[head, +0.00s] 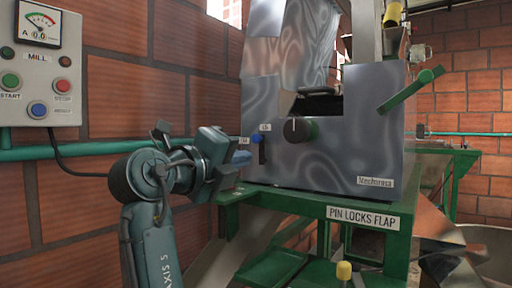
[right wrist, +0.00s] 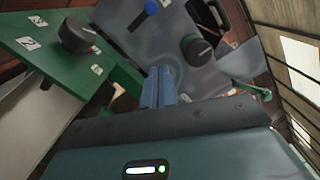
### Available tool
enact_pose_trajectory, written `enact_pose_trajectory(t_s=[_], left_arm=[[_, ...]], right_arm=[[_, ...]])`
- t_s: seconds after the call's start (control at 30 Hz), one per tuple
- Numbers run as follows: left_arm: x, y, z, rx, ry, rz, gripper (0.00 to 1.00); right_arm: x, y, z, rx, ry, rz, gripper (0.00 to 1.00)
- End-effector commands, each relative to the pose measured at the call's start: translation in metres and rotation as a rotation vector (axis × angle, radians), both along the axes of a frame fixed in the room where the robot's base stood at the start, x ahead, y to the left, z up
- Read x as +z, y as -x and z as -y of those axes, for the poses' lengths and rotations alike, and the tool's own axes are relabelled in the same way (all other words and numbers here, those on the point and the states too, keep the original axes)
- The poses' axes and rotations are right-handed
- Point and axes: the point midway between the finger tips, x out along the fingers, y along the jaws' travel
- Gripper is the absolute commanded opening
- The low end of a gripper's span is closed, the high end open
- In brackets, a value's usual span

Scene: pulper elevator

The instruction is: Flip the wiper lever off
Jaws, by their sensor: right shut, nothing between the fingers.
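A small lever with a blue tip (head: 256,134) and a dark stem sits on the left of the grey machine's front panel, blue end up. Small labels are beside it, too small to read; I cannot tell for sure that it is the wiper lever. It also shows at the top of the right wrist view (right wrist: 150,7). My right gripper (head: 238,160) is just left of this lever in the head view, its fingertips partly hidden by its own body. In the right wrist view its blue fingers (right wrist: 160,85) are together and empty, pointing toward the panel, apart from the lever.
A round dark knob (head: 297,130) is right of the lever. A green handle (head: 411,91) sticks out at the panel's right. The green frame (head: 300,204) runs below; another black knob (right wrist: 76,36) sits on green. A control box (head: 38,65) hangs on the brick wall, left.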

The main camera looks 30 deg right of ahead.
Motion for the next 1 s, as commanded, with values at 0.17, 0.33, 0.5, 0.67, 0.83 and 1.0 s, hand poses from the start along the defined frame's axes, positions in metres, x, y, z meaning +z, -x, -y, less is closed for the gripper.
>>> enact_pose_trajectory(t_s=[0.17,0.33,0.5,0.67,0.83,1.0], left_arm=[[0.004,0.001,-0.001,0.003,0.005,0.000,0.36],[0.016,0.002,-0.004,0.020,0.025,0.001,0.36],[0.035,0.005,-0.010,0.045,0.055,0.008,0.36],[0.054,0.009,-0.015,0.065,0.089,0.009,0.36],[0.040,0.002,-0.007,0.062,0.098,-0.070,0.36],[0.035,0.000,-0.003,0.052,0.100,-0.105,0.36]], right_arm=[[0.001,-0.004,0.008,0.000,0.000,-0.002,0.00],[0.004,-0.015,0.033,-0.001,0.000,-0.003,0.00],[0.006,-0.031,0.068,-0.001,0.002,-0.005,0.00],[0.010,-0.046,0.093,0.001,0.005,-0.006,0.00],[0.019,-0.066,0.088,0.003,0.004,-0.005,0.00],[0.020,-0.075,0.086,0.001,0.002,-0.004,0.00]])
